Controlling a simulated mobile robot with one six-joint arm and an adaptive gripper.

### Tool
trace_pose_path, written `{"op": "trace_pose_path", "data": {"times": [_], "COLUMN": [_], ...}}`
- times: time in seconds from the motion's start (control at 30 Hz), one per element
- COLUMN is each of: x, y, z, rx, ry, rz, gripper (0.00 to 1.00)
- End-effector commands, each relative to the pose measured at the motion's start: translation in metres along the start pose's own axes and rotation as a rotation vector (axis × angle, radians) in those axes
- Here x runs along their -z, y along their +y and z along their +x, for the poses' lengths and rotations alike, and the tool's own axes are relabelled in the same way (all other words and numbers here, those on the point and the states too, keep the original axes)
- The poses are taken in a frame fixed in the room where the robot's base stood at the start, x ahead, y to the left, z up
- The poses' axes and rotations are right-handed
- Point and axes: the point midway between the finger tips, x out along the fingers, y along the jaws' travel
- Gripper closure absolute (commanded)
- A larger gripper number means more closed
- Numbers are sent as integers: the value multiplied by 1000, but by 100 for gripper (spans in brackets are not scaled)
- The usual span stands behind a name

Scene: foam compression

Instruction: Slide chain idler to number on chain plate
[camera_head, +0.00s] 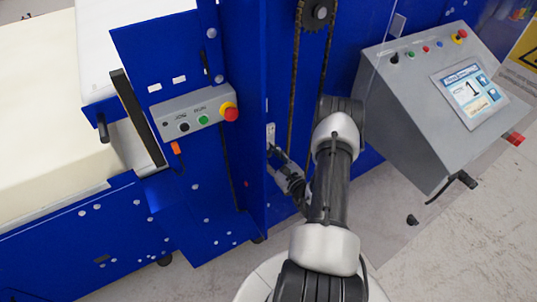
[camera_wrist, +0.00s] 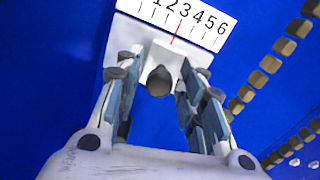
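The chain plate (camera_wrist: 147,8) is a white number scale on the blue panel at the top of the wrist view; digits up to 6 show. The chain idler (camera_wrist: 163,58) is a white block with a dark round knob (camera_wrist: 159,81). Its red pointer line stands near the 3. My gripper (camera_wrist: 168,66) has its fingers apart, one on each side of the idler, with gaps visible beside the knob; contact is not visible. In the head view my gripper (camera_head: 284,168) is low at the blue panel, just below a small pale plate (camera_head: 270,133).
A chain (camera_head: 293,85) hangs from a sprocket (camera_head: 320,12) above my arm. A button box (camera_head: 193,115) with a red knob is on the left. A blue upright panel (camera_head: 245,100) stands close left of my gripper.

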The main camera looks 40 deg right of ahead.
Motion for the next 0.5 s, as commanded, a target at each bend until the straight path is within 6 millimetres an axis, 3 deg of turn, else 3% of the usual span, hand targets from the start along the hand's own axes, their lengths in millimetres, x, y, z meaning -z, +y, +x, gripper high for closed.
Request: {"op": "trace_pose_path", "data": {"times": [0.33,0.5], "x": [0,1], "y": [0,-1], "z": [-1,-18], "rx": [0,3], "ry": [1,3], "rz": [1,2], "gripper": [59,59]}}
